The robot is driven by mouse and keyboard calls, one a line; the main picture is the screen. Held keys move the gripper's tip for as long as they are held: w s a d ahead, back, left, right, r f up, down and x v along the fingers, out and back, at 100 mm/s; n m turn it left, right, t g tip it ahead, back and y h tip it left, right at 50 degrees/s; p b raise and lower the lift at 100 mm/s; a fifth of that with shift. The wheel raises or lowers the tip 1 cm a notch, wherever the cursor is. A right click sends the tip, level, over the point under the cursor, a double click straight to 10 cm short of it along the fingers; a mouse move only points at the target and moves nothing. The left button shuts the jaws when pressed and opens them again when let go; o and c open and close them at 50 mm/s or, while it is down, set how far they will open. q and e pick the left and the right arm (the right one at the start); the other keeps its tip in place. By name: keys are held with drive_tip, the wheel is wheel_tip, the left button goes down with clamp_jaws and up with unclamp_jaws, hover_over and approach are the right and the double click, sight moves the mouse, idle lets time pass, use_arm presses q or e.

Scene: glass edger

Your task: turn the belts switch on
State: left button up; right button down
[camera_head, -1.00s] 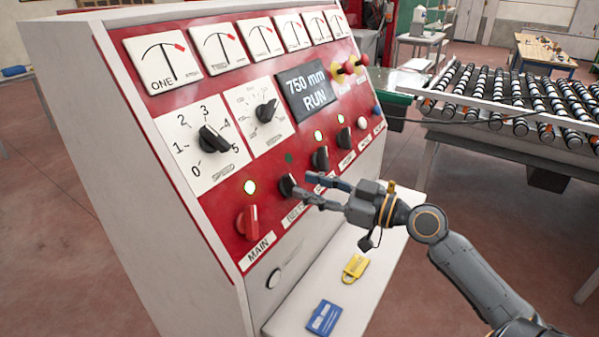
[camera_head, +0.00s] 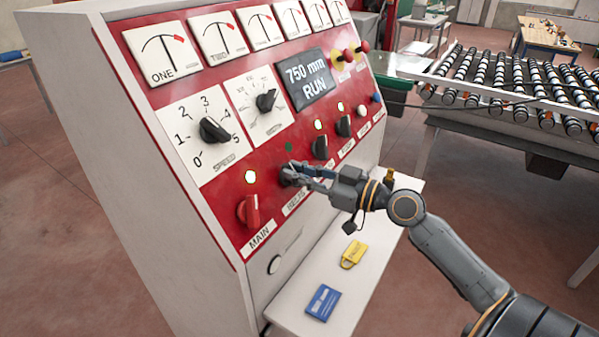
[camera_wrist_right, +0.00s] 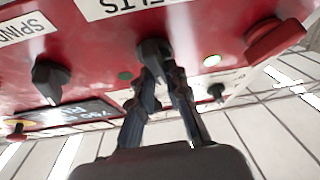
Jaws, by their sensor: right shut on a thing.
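The belts switch (camera_head: 283,174) is a black knob on the red panel, between the red main switch (camera_head: 249,211) and another black knob (camera_head: 320,147). Its lamp (camera_head: 289,147) is dark green and unlit. My right gripper (camera_head: 291,175) is shut on the belts switch, its fingers partly hiding the knob. In the right wrist view, the belts switch (camera_wrist_right: 152,48) shows at the fingertips, under a label whose visible letters read "LTS". My left gripper is not in view.
Lit lamps (camera_head: 250,177) stand above the main switch and the neighbouring black knobs. Speed dial (camera_head: 213,130) and display (camera_head: 306,80) are higher up. A yellow padlock (camera_head: 353,254) and blue card (camera_head: 323,302) lie on the ledge below. A roller conveyor (camera_head: 510,85) stands right.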

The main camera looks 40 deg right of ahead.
drive_tip(key=shift+r+m+h+p, duration=0.2)
drive_tip(key=shift+m+h+p, duration=0.2)
drive_tip(key=shift+m+p, duration=0.35)
drive_tip(key=shift+m+t+h+p, duration=0.4)
drive_tip(key=shift+m+h+p, duration=0.15)
drive_tip(key=shift+m, duration=0.4)
drive_tip(key=shift+d+f+m+h, duration=0.1)
drive_tip(key=shift+m+h, duration=0.9)
drive_tip(key=shift+m, duration=0.7)
drive_tip(key=shift+f+m+h, duration=0.1)
drive_tip(key=shift+m+h, duration=0.85)
drive_tip(key=shift+m, duration=0.75)
drive_tip(key=c, duration=1.3)
unclamp_jaws()
